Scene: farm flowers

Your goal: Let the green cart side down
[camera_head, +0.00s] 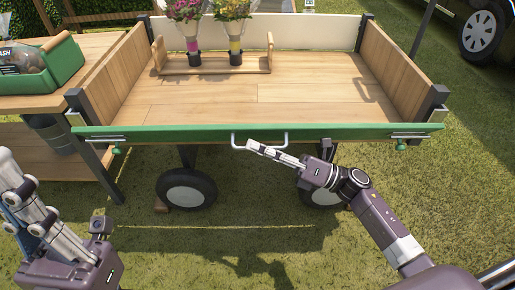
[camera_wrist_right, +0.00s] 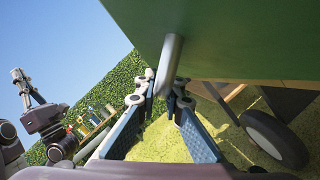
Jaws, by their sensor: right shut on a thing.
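The green cart side (camera_head: 190,132) runs across the front of the cart as a narrow band in the head view. Its broad green face (camera_wrist_right: 235,40) fills the upper right of the right wrist view. I cannot tell exactly how far it leans. A pale metal handle (camera_head: 287,138) sits at its middle. My right gripper (camera_head: 255,147) is shut on this handle, which also shows between the fingers in the right wrist view (camera_wrist_right: 168,60). My left gripper (camera_head: 35,215) hangs at the lower left, away from the cart, its opening unclear.
Silver bolts with green knobs (camera_head: 401,145) sit at both ends of the side. A wooden rack (camera_head: 215,64) with flower bouquets stands at the back of the cart bed. A wooden bench (camera_head: 95,45) with a green crate (camera_head: 66,63) adjoins the left. Grass in front is clear.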

